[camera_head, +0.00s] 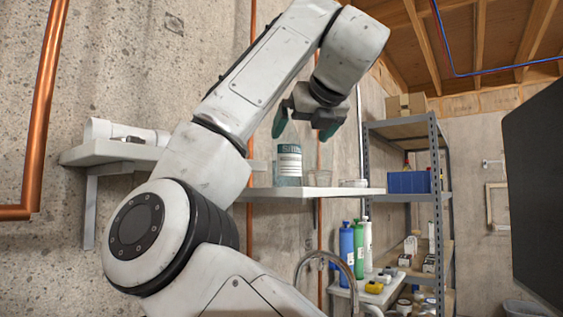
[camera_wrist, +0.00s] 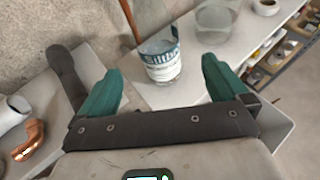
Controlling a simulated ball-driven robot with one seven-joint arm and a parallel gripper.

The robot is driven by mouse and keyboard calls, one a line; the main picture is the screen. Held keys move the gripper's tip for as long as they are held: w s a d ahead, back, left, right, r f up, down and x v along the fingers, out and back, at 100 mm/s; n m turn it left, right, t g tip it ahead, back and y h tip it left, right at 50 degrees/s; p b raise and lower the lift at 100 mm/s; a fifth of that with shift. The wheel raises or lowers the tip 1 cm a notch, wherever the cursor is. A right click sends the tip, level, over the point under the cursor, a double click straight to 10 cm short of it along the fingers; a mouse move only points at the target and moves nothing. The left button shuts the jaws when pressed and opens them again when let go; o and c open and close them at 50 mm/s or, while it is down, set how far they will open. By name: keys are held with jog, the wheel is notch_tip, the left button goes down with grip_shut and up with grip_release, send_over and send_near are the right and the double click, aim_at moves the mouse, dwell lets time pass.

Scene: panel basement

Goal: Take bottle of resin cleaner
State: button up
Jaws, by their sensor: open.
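The bottle of resin cleaner (camera_head: 288,162) is clear with a white and teal label and stands upright on a white wall shelf (camera_head: 262,194). In the wrist view the bottle (camera_wrist: 161,62) shows beyond and between the two green fingertips. My gripper (camera_head: 306,126) is open and empty, above the bottle in the head view, with its left finger close to the bottle's top. I cannot tell whether that finger touches it. The gripper (camera_wrist: 160,78) also shows in the wrist view, fingers spread wide.
A clear glass container (camera_wrist: 215,20) stands just beyond the bottle. White and copper pipe pieces (camera_wrist: 28,140) lie on the left. A metal rack (camera_head: 408,198) with a blue bin (camera_head: 408,182) stands at right. Coloured bottles (camera_head: 346,250) stand below, near a curved tap (camera_head: 322,256).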

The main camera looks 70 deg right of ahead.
aim_at(293, 146)
jog(key=x, duration=0.5)
jog(key=shift+w+d, duration=0.1)
jog(key=shift+f+x, duration=0.15)
jog(key=shift+x, duration=1.15)
jog(key=shift+f+x, duration=0.2)
jog(key=shift+x, duration=1.1)
jog(key=shift+c, duration=0.5)
jog(key=c, duration=1)
jog(key=shift+a, duration=0.25)
jog(key=shift+c, duration=0.6)
jog(key=shift+r, duration=0.15)
